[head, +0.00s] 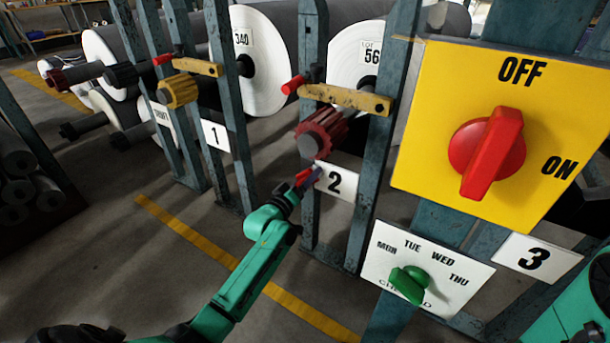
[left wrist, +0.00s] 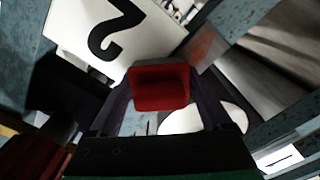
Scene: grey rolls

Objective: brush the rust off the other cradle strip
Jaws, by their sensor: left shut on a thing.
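My left gripper (head: 308,178) is beside post 2, just left of the "2" sign. It is shut on a red block-like thing, which fills the space between the fingers in the left wrist view (left wrist: 160,88). I cannot tell whether this is a brush; no bristles show. A yellow cradle strip (head: 345,98) at stand 2 has a dull brownish middle and lies above my gripper, apart from it. Another yellow strip (head: 197,67) at stand 1 looks more evenly yellow. My right gripper is not in view; only part of my right arm shows.
A dark red ribbed knob (head: 320,132) sits just above my left gripper. The "2" sign (head: 338,182) is close to its right. Blue posts, white rolls (head: 262,62), a yellow switch panel (head: 415,140) and a day dial (head: 385,262) stand around.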

